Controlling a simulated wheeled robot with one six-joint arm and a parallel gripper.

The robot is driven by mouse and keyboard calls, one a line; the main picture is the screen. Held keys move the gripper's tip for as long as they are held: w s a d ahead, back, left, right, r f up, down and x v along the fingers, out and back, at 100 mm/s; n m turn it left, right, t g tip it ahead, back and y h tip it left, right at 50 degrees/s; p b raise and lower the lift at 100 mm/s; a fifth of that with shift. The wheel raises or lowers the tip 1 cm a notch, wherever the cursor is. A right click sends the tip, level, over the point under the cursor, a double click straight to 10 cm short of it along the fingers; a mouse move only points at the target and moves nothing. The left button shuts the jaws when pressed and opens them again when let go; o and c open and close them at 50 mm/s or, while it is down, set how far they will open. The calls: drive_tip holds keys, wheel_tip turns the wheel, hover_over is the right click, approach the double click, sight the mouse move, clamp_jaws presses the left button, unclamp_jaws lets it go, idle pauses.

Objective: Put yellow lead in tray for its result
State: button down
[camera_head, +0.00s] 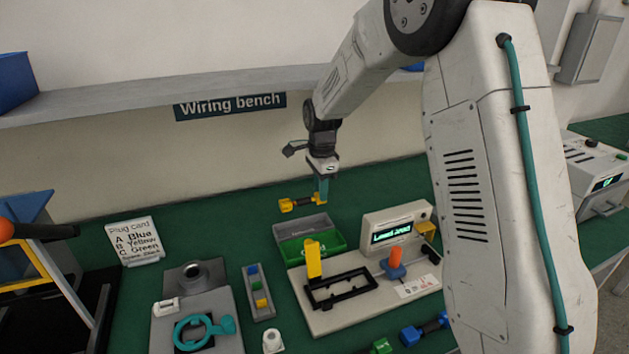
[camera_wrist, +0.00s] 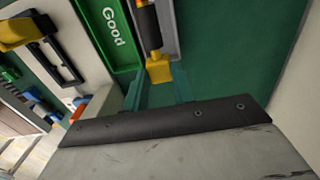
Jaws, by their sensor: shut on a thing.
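My gripper (camera_head: 323,192) is shut on the yellow lead (camera_head: 300,202), a short dark piece with yellow ends, held in the air above the back of the bench. In the wrist view the lead (camera_wrist: 158,70) extends from between my teal fingers (camera_wrist: 160,88). The tray (camera_head: 308,240) lies below, with a green compartment (camera_wrist: 108,60) marked "Good" and a grey one beside it (camera_wrist: 172,45). In the wrist view the lead overlaps the grey part; its height above it is unclear. The tester (camera_head: 398,234) has a lit display that seems to read "Lead good".
The tester base carries an upright yellow lever (camera_head: 313,258), a black frame (camera_head: 341,288) and an orange-topped lever (camera_head: 395,262). A blue lead (camera_head: 424,330) and a green piece (camera_head: 381,346) lie in front. A plug card (camera_head: 134,240) and plug rack (camera_head: 258,292) stand left. A shelf hangs behind.

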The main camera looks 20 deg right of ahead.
drive_tip(key=shift+w+f, duration=0.15)
drive_tip(key=shift+f, duration=2.9)
drive_tip(key=shift+f, duration=1.7)
drive_tip(key=c, duration=1.1)
unclamp_jaws()
drive_tip(key=shift+o, duration=0.2)
drive_tip(key=shift+r, duration=0.1)
drive_tip(key=shift+r, duration=0.3)
wheel_tip(320, 180, up, 7)
